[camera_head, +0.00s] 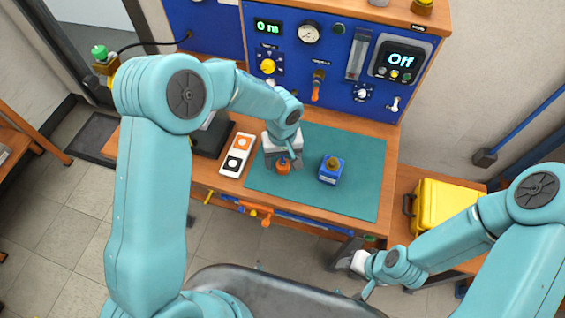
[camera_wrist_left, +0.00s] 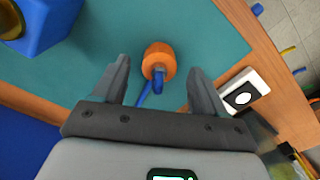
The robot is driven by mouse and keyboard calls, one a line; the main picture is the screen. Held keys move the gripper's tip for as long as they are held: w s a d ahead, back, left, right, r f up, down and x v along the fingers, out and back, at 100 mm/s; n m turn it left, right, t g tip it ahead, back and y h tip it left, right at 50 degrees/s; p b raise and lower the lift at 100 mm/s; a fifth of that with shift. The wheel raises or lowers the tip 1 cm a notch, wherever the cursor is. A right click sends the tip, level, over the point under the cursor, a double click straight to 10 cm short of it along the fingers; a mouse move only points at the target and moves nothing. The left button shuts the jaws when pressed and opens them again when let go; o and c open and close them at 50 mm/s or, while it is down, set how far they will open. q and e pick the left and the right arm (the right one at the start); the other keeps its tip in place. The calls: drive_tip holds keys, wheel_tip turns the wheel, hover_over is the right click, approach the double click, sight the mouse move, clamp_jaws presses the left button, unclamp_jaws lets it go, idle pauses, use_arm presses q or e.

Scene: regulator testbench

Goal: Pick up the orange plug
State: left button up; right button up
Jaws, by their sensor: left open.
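The orange plug (camera_head: 283,167) stands on the green mat (camera_head: 350,202) near the mat's left side. In the left wrist view the orange plug (camera_wrist_left: 159,60) shows a round orange body with a blue, hook-like part in front. My left gripper (camera_head: 287,161) is right at the plug, and in the left wrist view its two fingers (camera_wrist_left: 155,85) are spread with the plug between and just beyond their tips. No clear contact shows. My right gripper (camera_head: 358,278) hangs at the lower right, off the bench; its finger gap is too small to read.
A blue block (camera_head: 330,176) with a brass top stands right of the plug. A white holder (camera_head: 236,163) with an orange and a black circle lies left of the mat. The blue instrument panel (camera_head: 310,80) rises behind. A yellow case (camera_head: 445,205) sits at the right.

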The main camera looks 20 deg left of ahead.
sight(278, 162)
use_arm(q)
drive_tip(key=shift+w+f, duration=0.1)
drive_tip(key=shift+f, duration=0.4)
drive_tip(key=c, duration=1.1)
drive_tip(key=shift+r, duration=0.1)
drive_tip(key=shift+c, duration=0.2)
wheel_tip(278, 162, up, 20)
drive_tip(key=b, duration=0.1)
drive_tip(key=s+a+r+m+p, duration=0.2)
drive_tip(key=a+m+p, duration=0.3)
drive_tip(key=p, duration=0.6)
drive_tip(key=shift+s+a, duration=0.35)
drive_tip(key=shift+a, duration=0.25)
